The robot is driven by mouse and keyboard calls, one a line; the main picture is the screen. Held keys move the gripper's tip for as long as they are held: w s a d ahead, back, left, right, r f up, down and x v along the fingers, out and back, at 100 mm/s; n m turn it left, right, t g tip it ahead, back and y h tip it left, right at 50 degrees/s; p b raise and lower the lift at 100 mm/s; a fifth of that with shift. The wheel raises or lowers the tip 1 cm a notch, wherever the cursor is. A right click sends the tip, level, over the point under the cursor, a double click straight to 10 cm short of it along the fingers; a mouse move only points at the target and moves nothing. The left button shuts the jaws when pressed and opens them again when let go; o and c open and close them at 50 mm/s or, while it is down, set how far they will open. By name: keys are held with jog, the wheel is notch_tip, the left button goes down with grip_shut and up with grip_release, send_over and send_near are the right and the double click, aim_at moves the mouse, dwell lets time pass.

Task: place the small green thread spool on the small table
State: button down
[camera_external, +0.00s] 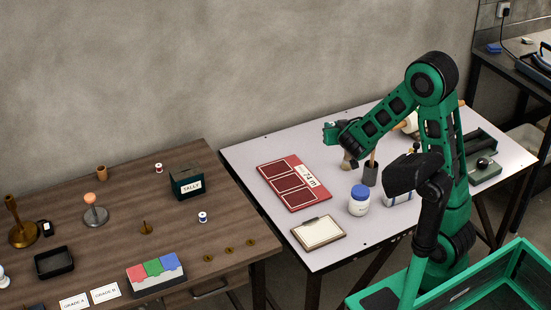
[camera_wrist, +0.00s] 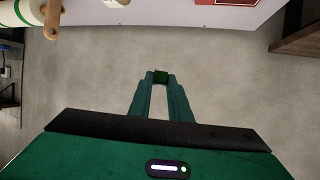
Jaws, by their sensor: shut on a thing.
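The small green thread spool (camera_wrist: 161,77) shows as a dark green piece between my fingertips in the wrist view. My gripper (camera_external: 331,132) is shut on it. In the external view my gripper is raised over the back part of the white-topped table (camera_external: 251,150), and the spool is hard to tell from the green fingers there. The wrist view shows both fingers (camera_wrist: 160,84) against a plain grey surface, with the white table top along the upper edge. I cannot tell which table is the small one.
On the white table are a red panel board (camera_external: 287,186), a clipboard (camera_external: 318,232), a blue-lidded jar (camera_external: 360,200) and a dark cup (camera_external: 371,174). The wooden table (camera_external: 130,190) at left holds a red spool (camera_external: 158,167), a blue spool (camera_external: 202,217) and other items. A green bin (camera_external: 480,285) stands in front.

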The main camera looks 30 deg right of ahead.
jog(key=w+a+n+y, duration=0.2)
jog(key=w+a+y, duration=0.1)
jog(key=a, duration=1.1)
jog(key=w+a+f+n+y, duration=0.1)
jog(key=w+a+n+y, duration=0.2)
jog(key=a, duration=1.2)
jog(key=w+a+n+y, duration=0.2)
jog(key=w+a+y, duration=0.1)
jog(key=a, duration=1.1)
jog(key=shift+w+a+f+n, duration=0.2)
jog(key=shift+w+f+n, duration=0.15)
jog(key=shift+w, duration=0.3)
jog(key=s+a+r+n+g+y, duration=0.1)
jog(key=s+a+n+g+y, duration=0.35)
jog(key=a, duration=0.95)
jog(key=s+a+r+n+g+y, duration=0.1)
jog(key=s+a+n, duration=0.1)
jog(key=s+a, duration=0.8)
jog(key=s+a+r+n+g+y, duration=0.1)
jog(key=s+a+n+g+y, duration=0.15)
jog(key=a, duration=1.45)
send_over(104, 239)
jog(key=shift+n, duration=0.45)
notch_tip(104, 239, down, 12)
jog(key=shift+f, duration=0.1)
jog(key=shift+d+f, duration=0.1)
jog(key=shift+f, duration=1.9)
